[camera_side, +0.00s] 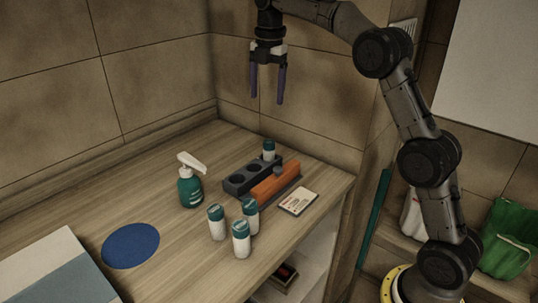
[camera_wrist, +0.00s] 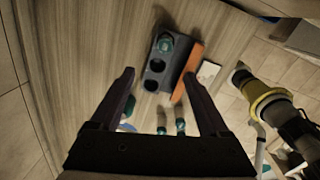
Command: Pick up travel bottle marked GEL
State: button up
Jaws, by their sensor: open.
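Three small white bottles with teal caps stand close together on the counter in the side view: a left one (camera_side: 216,223), a right one (camera_side: 250,217) and a front one (camera_side: 241,240). A fourth such bottle (camera_side: 268,150) stands in the back hole of a dark rack (camera_side: 239,184); its cap (camera_wrist: 165,42) shows in the wrist view. The labels are too small to read, so I cannot tell which is marked GEL. My gripper (camera_side: 266,100) is open and empty, pointing down high above the counter. In the wrist view my gripper (camera_wrist: 159,73) spreads its fingers around the rack's image.
An orange block (camera_side: 272,184) lies beside the rack, with a white card (camera_side: 298,201) to its right. A teal pump bottle (camera_side: 191,187) stands left of the rack. A blue disc (camera_side: 131,245) lies at the counter's left. The tiled wall (camera_side: 160,80) bounds the back.

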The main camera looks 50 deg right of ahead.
aim_at(269, 142)
jog(key=shift+g, duration=0.4)
jog(key=f, duration=0.7)
jog(key=d+f, duration=0.1)
jog(key=f, duration=0.3)
jog(key=shift+w+d+f, duration=0.1)
jog(key=shift+w+f, duration=0.05)
jog(key=shift+w, duration=0.25)
jog(key=shift+s+a+f, duration=0.1)
jog(key=shift+s+f, duration=0.1)
jog(key=shift+f, duration=1.35)
jog(key=shift+s+a+f, duration=0.1)
jog(key=shift+s+f, duration=0.05)
jog(key=shift+f, duration=1.35)
grip_shut()
